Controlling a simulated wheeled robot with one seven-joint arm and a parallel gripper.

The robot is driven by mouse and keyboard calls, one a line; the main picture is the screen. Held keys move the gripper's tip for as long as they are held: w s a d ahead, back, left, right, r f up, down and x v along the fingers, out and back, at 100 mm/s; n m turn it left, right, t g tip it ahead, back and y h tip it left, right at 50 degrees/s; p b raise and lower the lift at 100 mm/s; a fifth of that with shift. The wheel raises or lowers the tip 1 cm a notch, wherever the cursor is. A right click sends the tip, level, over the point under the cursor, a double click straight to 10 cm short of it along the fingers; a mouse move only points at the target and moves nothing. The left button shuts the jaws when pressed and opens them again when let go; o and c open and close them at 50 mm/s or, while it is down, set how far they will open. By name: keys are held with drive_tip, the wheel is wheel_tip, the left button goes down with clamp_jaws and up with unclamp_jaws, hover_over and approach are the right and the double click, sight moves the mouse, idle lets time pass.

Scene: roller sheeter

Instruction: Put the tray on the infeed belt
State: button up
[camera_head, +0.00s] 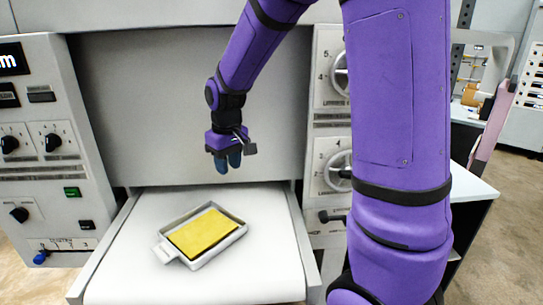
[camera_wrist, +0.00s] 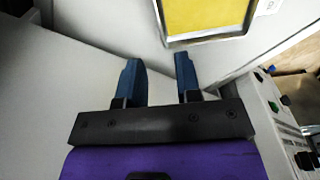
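The tray (camera_head: 165,251) is a shallow pale grey tray with a tab-like handle at its left corner and a flat yellow slab (camera_head: 204,233) in it. It lies at an angle on the white infeed belt (camera_head: 250,265). In the wrist view, part of the tray's rim (camera_wrist: 210,36) shows at the top, beyond the fingertips. My gripper (camera_head: 228,163) hangs above the belt, behind and a little right of the tray, apart from it. In the wrist view, the two blue fingers (camera_wrist: 159,72) are spread with nothing between them. The gripper is open and empty.
A control panel (camera_head: 45,150) with knobs and buttons stands left of the belt. A panel with handwheels (camera_head: 330,130) stands on the right, partly hidden by my arm. A pale table (camera_head: 474,185) is farther right. The belt around the tray is clear.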

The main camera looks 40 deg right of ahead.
drive_tip(key=s+r+t, duration=0.1)
drive_tip(key=s+r, duration=0.3)
drive_tip(key=s, duration=0.4)
drive_tip(key=s+a+r+m+t, duration=0.1)
drive_tip(key=s+r, duration=0.3)
drive_tip(key=s, duration=0.4)
drive_tip(key=s+r+m+t, duration=0.1)
drive_tip(key=s+r+t, duration=0.1)
drive_tip(key=s+r, duration=0.3)
drive_tip(key=s, duration=0.3)
drive_tip(key=shift+a, duration=0.2)
